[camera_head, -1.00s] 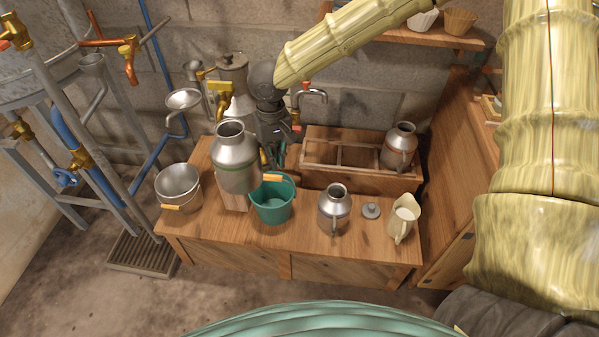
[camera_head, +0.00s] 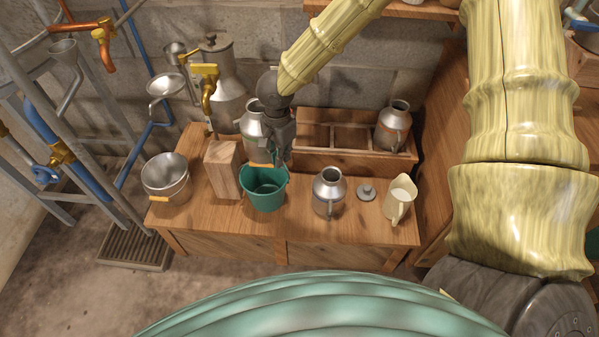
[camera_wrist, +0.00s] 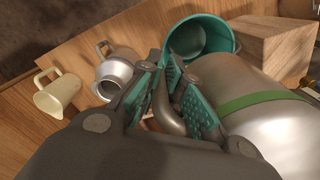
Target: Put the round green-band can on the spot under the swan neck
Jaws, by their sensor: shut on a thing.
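The round green-band can is large and metallic; in the head view it (camera_head: 251,124) is partly hidden behind my gripper (camera_head: 277,150), behind the green bucket. In the wrist view the can (camera_wrist: 232,82) fills the right side, its green band (camera_wrist: 262,102) plain. My gripper (camera_wrist: 172,95) has its teal-padded fingers shut on the can's curved handle. Whether the can's base touches anything is hidden. I cannot make out the swan neck or the spot under it now.
A wooden block (camera_head: 224,170), metal bucket (camera_head: 166,179), green bucket (camera_head: 264,190), smaller can (camera_head: 328,192), lid (camera_head: 366,193) and cream jug (camera_head: 399,199) stand on the bench (camera_head: 230,232). Behind are a divided wooden box (camera_head: 345,160) and another can (camera_head: 392,127). A brass tap (camera_head: 208,85) is at left.

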